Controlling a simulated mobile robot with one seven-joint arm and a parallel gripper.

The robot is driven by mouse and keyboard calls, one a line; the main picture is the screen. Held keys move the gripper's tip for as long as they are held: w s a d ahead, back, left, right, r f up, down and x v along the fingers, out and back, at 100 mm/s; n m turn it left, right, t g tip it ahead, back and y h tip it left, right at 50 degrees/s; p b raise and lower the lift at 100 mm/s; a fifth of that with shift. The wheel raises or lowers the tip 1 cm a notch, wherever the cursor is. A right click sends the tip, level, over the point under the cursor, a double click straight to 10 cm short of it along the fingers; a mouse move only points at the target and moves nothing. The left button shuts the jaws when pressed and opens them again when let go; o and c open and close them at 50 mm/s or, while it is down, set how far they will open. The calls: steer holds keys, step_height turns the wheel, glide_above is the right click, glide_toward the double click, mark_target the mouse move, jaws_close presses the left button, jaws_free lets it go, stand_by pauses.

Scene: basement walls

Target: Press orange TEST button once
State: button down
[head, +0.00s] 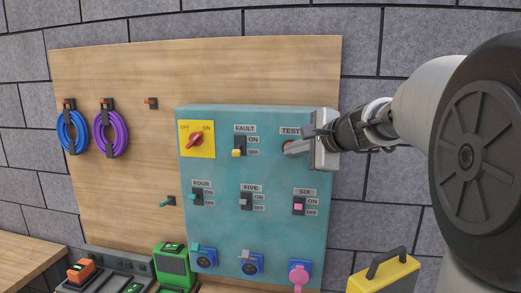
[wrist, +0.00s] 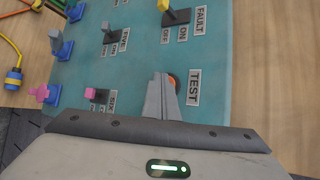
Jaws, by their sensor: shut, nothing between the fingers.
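The orange TEST button (wrist: 172,81) shows in the wrist view as a small orange edge beside my fingertips, under the TEST label (wrist: 194,88). In the head view the TEST label (head: 290,132) sits at the upper right of the teal panel (head: 220,170), and my fingers hide most of the button below it. My gripper (head: 288,151) is shut and empty, with its fingertips at the button. It also shows in the wrist view (wrist: 161,78), right beside the button. I cannot tell whether the tips touch it.
The panel also holds a red rotary switch (head: 196,140), a yellow FAULT switch (head: 238,151), and FOUR, FIVE and SIX (head: 299,206) switches. Blue sockets and a pink plug (head: 299,273) are below. Blue (head: 72,133) and purple cables (head: 112,135) hang left. A yellow case (head: 385,278) stands lower right.

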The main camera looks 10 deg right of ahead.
stand_by(0.4)
steer(key=shift+s+a+b, duration=0.25)
steer(key=shift+s+b, duration=0.1)
steer(key=shift+s, duration=0.4)
steer(key=shift+s, duration=0.1)
